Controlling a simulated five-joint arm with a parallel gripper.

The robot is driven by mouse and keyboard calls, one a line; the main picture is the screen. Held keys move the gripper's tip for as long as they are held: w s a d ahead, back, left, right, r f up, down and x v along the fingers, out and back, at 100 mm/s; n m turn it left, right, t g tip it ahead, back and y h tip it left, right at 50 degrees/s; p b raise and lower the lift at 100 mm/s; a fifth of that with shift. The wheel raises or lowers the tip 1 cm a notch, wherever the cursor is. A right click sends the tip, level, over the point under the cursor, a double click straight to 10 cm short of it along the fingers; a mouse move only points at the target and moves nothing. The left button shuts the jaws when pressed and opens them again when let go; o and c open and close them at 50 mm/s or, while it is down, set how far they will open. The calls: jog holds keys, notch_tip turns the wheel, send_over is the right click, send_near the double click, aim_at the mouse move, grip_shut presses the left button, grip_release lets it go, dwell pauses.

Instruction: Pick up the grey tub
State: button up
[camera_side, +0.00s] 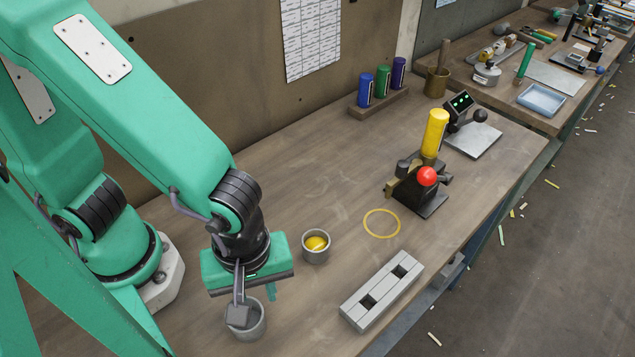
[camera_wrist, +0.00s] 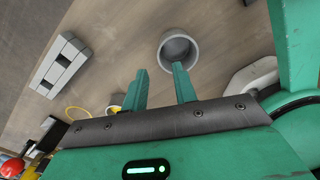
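An empty-looking grey tub (camera_side: 256,327) stands on the bench below my gripper (camera_side: 262,296) in the side view, partly hidden by a grey part at my wrist. In the wrist view the tub (camera_wrist: 191,42) shows its open mouth just beyond the right fingertip, which overlaps its rim. My gripper (camera_wrist: 160,68) is open, its two green fingers apart with nothing between them. The tub is not centred between them; contact cannot be told. A second grey tub (camera_side: 316,256) with something yellow inside stands to the right of my gripper in the side view.
A yellow ring (camera_side: 382,223) lies on the bench. A light grey block with two square holes (camera_side: 383,290) is near the front edge. A dark device with a red ball (camera_side: 427,176) and a yellow roll (camera_side: 435,133) stands behind. Three coloured rolls (camera_side: 382,82) stand at the back.

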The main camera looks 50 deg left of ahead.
aim_at(261, 310)
jog(key=shift+f, duration=1.25)
jog(key=shift+f, duration=0.15)
jog(key=shift+f, duration=2.45)
grip_shut()
